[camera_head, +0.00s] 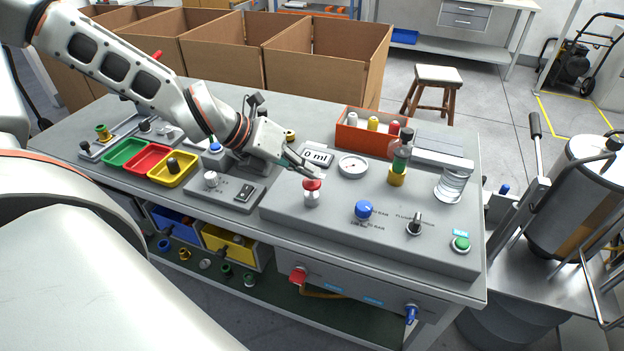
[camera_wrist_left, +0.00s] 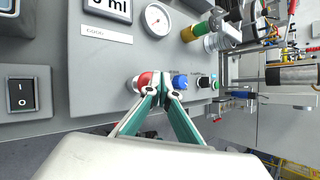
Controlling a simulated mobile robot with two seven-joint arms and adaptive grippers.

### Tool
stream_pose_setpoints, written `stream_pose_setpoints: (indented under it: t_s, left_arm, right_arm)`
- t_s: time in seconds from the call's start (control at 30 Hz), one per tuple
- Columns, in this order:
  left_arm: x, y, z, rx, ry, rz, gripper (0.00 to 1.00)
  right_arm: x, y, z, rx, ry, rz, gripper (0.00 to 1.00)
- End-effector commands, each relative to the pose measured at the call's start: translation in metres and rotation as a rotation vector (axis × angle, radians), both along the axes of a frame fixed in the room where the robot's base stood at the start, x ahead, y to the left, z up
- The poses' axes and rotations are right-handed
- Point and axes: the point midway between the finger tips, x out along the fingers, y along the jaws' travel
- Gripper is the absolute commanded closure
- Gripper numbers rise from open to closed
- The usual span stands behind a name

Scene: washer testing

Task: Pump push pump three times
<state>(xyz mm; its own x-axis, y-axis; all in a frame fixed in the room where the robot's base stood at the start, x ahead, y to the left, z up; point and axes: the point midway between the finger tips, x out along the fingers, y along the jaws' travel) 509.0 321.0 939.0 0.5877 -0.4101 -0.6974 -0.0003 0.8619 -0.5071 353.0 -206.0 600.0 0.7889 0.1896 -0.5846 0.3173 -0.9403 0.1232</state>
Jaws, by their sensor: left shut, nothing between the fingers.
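The pump (camera_head: 311,197) is a small upright white button with a red cap on the grey panel. My left gripper (camera_head: 317,175) is shut and empty, its fingertips right at the red cap. In the left wrist view the shut fingertips (camera_wrist_left: 164,86) overlap the pump's red cap (camera_wrist_left: 146,79). I cannot tell whether they touch or press it. The display (camera_head: 317,157) behind the pump reads 0 ml. My right gripper is in neither view.
A switch box (camera_head: 227,190) and coloured trays (camera_head: 150,160) lie to the left.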

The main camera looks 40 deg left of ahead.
Motion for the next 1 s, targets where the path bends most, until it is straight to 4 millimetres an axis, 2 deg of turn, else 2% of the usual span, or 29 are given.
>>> stream_pose_setpoints:
  t_s: [0.23, 0.8, 1.0]
  left_arm:
    - [0.001, 0.0, 0.009, 0.001, -0.004, -0.001, 1.0]
    - [0.001, 0.0, 0.06, 0.001, -0.005, -0.001, 1.0]
    - [0.0, 0.0, 0.061, 0.0, -0.002, -0.001, 1.0]
  right_arm:
    - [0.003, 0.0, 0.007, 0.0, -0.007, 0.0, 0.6]
    - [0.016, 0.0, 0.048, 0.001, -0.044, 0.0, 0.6]
    - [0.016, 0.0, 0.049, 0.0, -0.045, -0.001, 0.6]
